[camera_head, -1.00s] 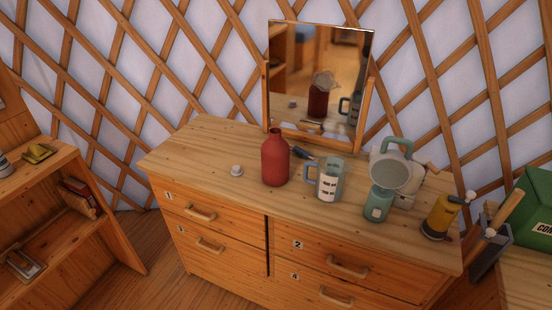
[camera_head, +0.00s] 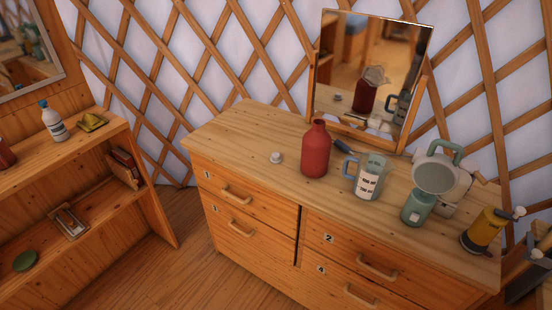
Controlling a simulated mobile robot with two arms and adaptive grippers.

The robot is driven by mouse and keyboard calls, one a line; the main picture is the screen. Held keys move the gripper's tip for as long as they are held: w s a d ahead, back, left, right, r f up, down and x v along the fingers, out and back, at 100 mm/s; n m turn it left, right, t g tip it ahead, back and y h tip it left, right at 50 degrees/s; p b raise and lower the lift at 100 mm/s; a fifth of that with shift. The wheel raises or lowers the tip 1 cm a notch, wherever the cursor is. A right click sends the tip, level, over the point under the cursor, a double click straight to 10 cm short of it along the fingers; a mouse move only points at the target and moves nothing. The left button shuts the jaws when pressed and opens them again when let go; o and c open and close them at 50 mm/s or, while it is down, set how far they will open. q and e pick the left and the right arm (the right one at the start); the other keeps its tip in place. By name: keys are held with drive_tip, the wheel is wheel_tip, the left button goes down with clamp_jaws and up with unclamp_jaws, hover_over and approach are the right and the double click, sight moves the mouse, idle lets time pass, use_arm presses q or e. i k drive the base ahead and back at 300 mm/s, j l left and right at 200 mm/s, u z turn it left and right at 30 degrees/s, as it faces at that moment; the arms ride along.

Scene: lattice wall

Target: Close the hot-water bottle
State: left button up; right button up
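A red bottle (camera_head: 316,151) stands upright on the wooden dresser top (camera_head: 238,128), its neck bare at the top. It looks like the hot-water bottle. A small pale stopper-like piece (camera_head: 276,157) lies on the dresser to the left of the bottle, apart from it. The bottle also shows as a reflection in the mirror behind.
A measuring jug (camera_head: 368,177) stands right of the bottle, with a green-handled appliance (camera_head: 438,178) and a yellow grinder-like item (camera_head: 484,231) further right. The mirror (camera_head: 370,75) stands behind. The dresser's left end is clear. A shelf unit (camera_head: 90,148) stands at the left.

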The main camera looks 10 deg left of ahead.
sight(316, 143)
drive_tip(key=i+j+z, duration=0.2)
drive_tip(key=j, duration=0.3)
drive_tip(key=i+j+z, duration=0.2)
drive_tip(key=j, duration=0.35)
drive_tip(key=i+j+z, duration=0.2)
drive_tip(key=j, duration=0.35)
drive_tip(key=j+z, duration=0.2)
drive_tip(key=j, duration=0.35)
